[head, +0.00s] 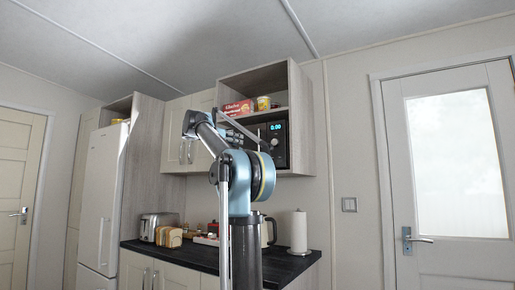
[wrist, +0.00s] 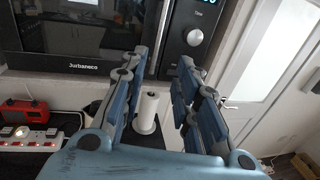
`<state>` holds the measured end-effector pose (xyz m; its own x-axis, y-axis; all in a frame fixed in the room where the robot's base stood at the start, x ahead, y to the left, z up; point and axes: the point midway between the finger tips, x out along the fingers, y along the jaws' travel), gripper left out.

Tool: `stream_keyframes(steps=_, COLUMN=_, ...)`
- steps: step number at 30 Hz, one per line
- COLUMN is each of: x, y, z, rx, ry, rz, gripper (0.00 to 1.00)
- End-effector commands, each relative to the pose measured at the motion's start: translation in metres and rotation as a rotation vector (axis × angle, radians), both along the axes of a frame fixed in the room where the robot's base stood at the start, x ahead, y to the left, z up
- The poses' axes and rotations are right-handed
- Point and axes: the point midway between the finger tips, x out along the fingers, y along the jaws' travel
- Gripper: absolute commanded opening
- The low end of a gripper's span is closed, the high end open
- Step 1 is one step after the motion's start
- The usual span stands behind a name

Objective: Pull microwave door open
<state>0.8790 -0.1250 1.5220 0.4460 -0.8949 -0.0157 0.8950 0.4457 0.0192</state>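The black microwave (head: 278,152) sits in the wall cabinet, with a blue 0:00 display. My arm hides most of its front in the head view. In the wrist view its dark door (wrist: 80,30) fills the upper left and looks shut. The control panel (wrist: 195,18) with a round knob is at its right. A pale vertical bar that looks like the door handle (wrist: 162,34) shows beside my left finger. My gripper (wrist: 170,45) is open, its fingers on either side of this bar. I cannot tell whether either finger touches it.
A shelf above the microwave holds a red box (head: 238,108) and a yellow tin (head: 263,103). The dark counter (head: 292,258) below bears a toaster (head: 152,222), bread, a kettle and a paper towel roll (head: 299,232). A glazed door (head: 455,170) stands at the right.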

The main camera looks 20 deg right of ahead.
Motion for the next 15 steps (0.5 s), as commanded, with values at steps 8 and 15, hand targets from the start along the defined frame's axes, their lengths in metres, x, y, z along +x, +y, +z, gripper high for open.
stream_keyframes(steps=8, x=0.012, y=-0.016, z=0.007, rx=-0.025, ry=0.013, rz=0.0, gripper=0.29)
stream_keyframes(steps=15, x=0.03, y=-0.053, z=0.007, rx=-0.024, ry=0.012, rz=0.0, gripper=0.29)
